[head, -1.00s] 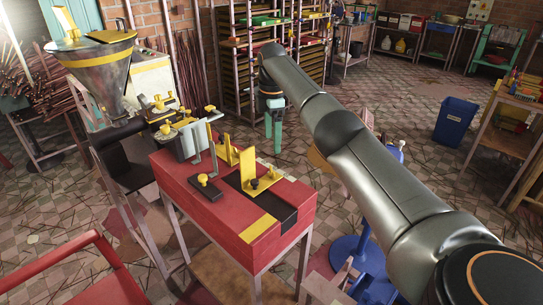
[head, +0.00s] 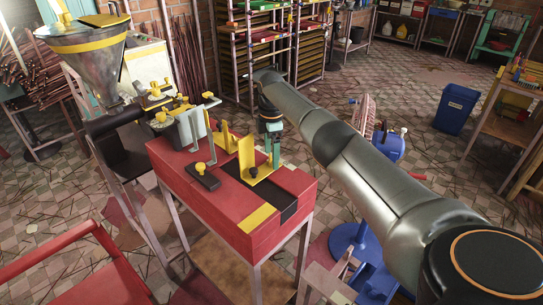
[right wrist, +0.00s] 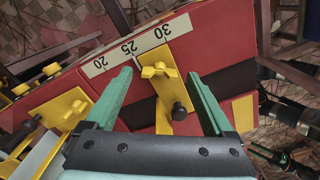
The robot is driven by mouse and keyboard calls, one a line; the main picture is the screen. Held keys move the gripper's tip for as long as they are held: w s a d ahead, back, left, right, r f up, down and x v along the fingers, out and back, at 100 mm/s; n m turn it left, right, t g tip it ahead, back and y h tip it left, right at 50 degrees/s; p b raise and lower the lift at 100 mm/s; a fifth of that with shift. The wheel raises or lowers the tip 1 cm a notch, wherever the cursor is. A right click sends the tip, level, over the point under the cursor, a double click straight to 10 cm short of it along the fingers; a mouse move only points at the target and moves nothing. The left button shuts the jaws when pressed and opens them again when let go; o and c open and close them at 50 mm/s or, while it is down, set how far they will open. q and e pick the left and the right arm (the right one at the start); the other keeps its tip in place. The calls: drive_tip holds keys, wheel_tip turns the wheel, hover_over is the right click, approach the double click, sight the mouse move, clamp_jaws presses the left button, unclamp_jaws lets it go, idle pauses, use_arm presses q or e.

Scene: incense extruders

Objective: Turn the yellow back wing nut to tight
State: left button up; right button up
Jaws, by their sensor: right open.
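In the right wrist view, a yellow wing nut (right wrist: 160,71) sits on a yellow bracket (right wrist: 159,47) beside a white scale marked 20, 25 and 30. A dark round knob (right wrist: 180,111) is on the same bracket. My right gripper (right wrist: 159,75) is open, with its green fingers on either side of the wing nut and apart from it. In the head view, my right gripper (head: 272,152) points down at the far edge of the red bench, just behind an upright yellow plate (head: 247,155). I cannot make out the wing nut there. My left gripper is not in view.
The red bench top (head: 178,160) also carries a black block with a yellow knob (head: 200,169) and grey upright plates. A metal hopper (head: 85,45) stands at the left. Open floor lies behind.

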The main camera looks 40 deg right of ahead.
drive_tip(key=shift+f, duration=0.5)
drive_tip(key=c, duration=1.4)
